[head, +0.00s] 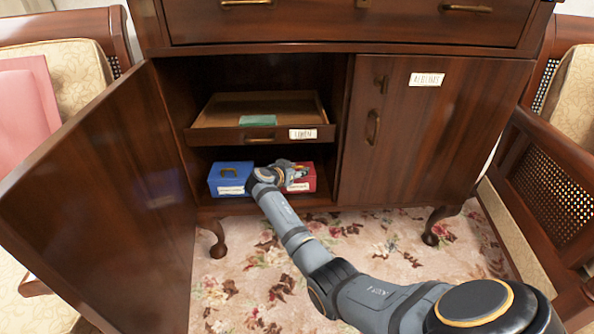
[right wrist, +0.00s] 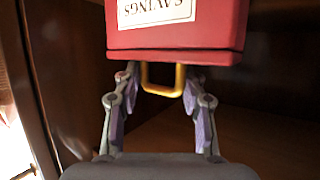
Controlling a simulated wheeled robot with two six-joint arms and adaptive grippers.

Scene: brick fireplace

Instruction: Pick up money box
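The red metal box (head: 307,172) stands on the lower shelf of the open cabinet, beside a blue box. In the right wrist view the red box (right wrist: 170,40) bears a white label reading "SAVINGS", upside down, and a yellow wire handle (right wrist: 163,92). My right gripper (head: 284,174) is in front of the red box and covers part of it. In the right wrist view its two fingers (right wrist: 161,85) stand apart on either side of the handle, the handle between their tips. Whether the fingertips touch it is unclear. My left gripper is not in view.
The blue box (head: 231,170) is just left of my gripper. Above is a pulled-out drawer (head: 230,135) with a green item (head: 258,120) inside. The open cabinet door (head: 95,190) stands at left, the right door (head: 425,140) is shut. Chairs flank the cabinet.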

